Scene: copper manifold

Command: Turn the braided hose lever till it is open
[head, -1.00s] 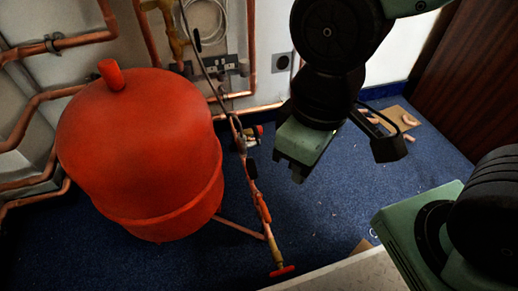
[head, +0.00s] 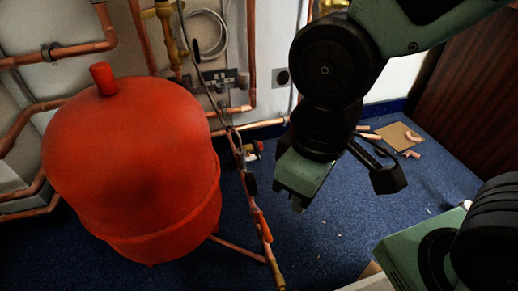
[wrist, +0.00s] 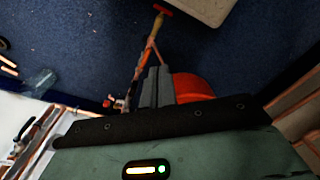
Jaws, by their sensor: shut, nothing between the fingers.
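A grey braided hose (head: 208,88) runs down the wall to an upright copper pipe (head: 262,238) with several valve fittings, right of the red vessel (head: 130,170). A black lever-like part (head: 251,184) and a red-and-white fitting (head: 252,150) sit on this pipe line. I cannot tell for sure which part is the braided hose lever, or its setting. My gripper (head: 298,204) is shut and empty, pointing down to the right of the pipe, apart from it in the picture. The wrist view shows its closed fingers (wrist: 156,87) in front of the vessel (wrist: 190,87), beside the pipe line (wrist: 148,50).
Copper pipes (head: 60,50) and brass fittings (head: 165,25) line the wall. A cardboard piece (head: 398,135) with copper offcuts lies on the blue carpet (head: 340,235) behind my gripper. A dark wooden panel (head: 470,80) stands at the right. Carpet between gripper and panel is mostly clear.

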